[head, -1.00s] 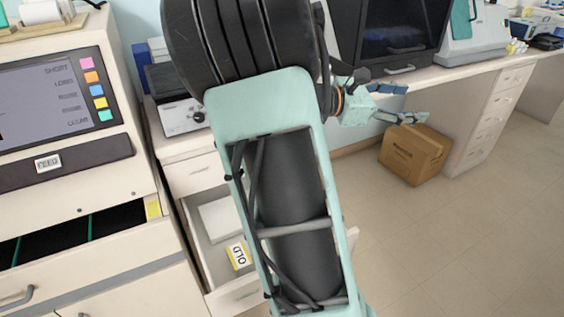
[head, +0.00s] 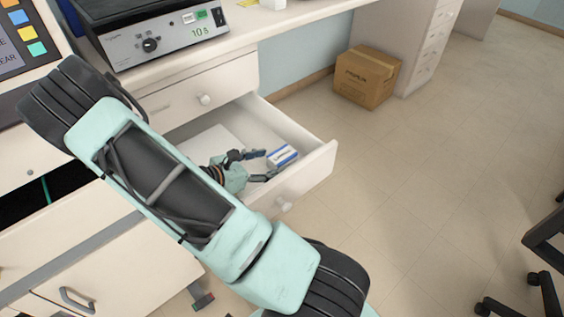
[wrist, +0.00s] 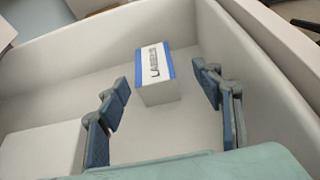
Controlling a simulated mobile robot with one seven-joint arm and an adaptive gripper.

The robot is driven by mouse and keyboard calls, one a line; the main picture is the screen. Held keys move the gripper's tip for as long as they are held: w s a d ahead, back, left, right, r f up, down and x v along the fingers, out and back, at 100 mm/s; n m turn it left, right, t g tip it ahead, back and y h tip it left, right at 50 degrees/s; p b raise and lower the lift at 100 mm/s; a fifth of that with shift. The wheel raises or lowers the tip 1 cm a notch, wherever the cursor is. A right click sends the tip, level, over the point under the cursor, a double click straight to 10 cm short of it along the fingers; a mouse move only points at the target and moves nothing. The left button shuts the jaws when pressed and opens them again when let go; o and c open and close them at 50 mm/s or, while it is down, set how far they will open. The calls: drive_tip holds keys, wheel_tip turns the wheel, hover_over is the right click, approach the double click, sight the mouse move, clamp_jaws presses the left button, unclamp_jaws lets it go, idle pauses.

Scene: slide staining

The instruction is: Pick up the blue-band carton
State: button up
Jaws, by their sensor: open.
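The blue-band carton (head: 282,157) is a small white box with blue edges and dark lettering. It lies in the open drawer (head: 318,163), near the drawer's front right part. My gripper (head: 262,166) reaches into the drawer with its fingers spread, pointing at the carton. In the wrist view the carton (wrist: 154,74) is ahead, between the lines of the two open fingers of my gripper (wrist: 165,92). The fingers stand apart from it on both sides. The yellow-labelled box seen earlier is not visible now.
A flat white block (wrist: 45,150) lies in the drawer left of my gripper. The drawer walls stand close around the carton. A cardboard box (head: 366,77) sits on the floor at the back, and a grey instrument (head: 155,35) stands on the counter.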

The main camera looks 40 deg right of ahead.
sight(283, 156)
drive_tip(key=x, duration=0.2)
drive_tip(key=b+x, duration=0.1)
drive_tip(key=x, duration=0.2)
drive_tip(key=w+b+x, duration=0.1)
drive_tip(key=x, duration=0.1)
drive_tip(key=shift+d, duration=0.15)
drive_tip(key=shift+c, duration=0.6)
drive_tip(key=c, duration=1.1)
